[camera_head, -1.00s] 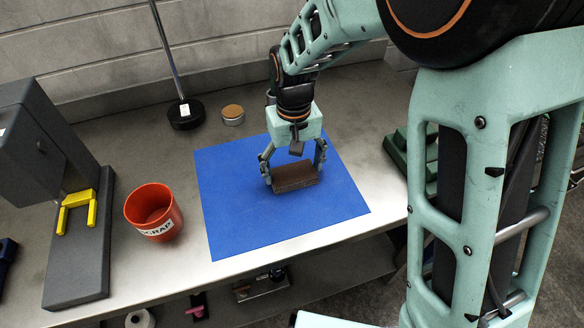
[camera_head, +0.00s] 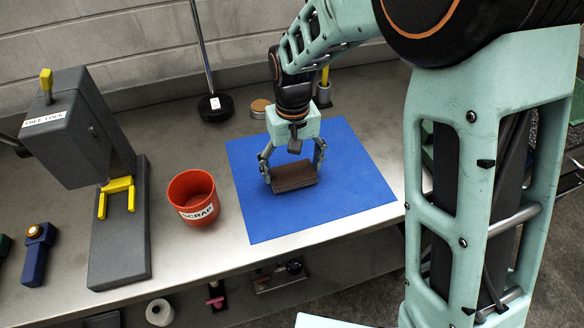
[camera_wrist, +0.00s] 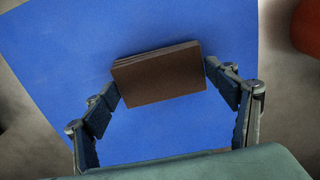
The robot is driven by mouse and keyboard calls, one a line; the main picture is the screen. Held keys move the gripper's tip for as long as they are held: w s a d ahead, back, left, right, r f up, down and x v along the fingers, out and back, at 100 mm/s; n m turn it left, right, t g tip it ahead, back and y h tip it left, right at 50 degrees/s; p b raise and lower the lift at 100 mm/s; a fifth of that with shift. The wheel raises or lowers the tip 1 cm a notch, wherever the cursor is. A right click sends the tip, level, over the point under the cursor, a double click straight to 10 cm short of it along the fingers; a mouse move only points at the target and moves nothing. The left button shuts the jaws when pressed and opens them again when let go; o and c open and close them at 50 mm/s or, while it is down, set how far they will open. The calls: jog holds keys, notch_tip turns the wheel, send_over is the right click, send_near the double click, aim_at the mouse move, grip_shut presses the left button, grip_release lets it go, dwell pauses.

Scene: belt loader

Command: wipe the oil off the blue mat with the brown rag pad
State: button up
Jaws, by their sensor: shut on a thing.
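The brown rag pad (camera_head: 295,177) is a layered block held level over the blue mat (camera_head: 345,190). My gripper (camera_head: 293,172) is shut on the pad, with one finger at each end; the wrist view shows the pad (camera_wrist: 160,78) between the fingertips. The pad is over the left-middle part of the mat. I cannot tell whether its underside touches the mat. No oil shows clearly on the visible mat; any under the pad or gripper is hidden.
A red scrap bin (camera_head: 193,198) stands just left of the mat. Further left is a grey device with a yellow fork (camera_head: 117,190). A round brown-topped tin (camera_head: 260,108) and a black stand base (camera_head: 215,107) are behind. The bench's front edge runs close below the mat.

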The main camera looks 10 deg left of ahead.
jog(key=r, duration=0.2)
jog(key=r+p, duration=0.1)
jog(key=shift+w+d, duration=0.15)
jog(key=shift+d, duration=0.1)
jog(key=shift+a+r+p, duration=0.1)
jog(key=shift+r+p, duration=1.5)
jog(key=shift+r, duration=0.65)
jog(key=shift+a, duration=0.1)
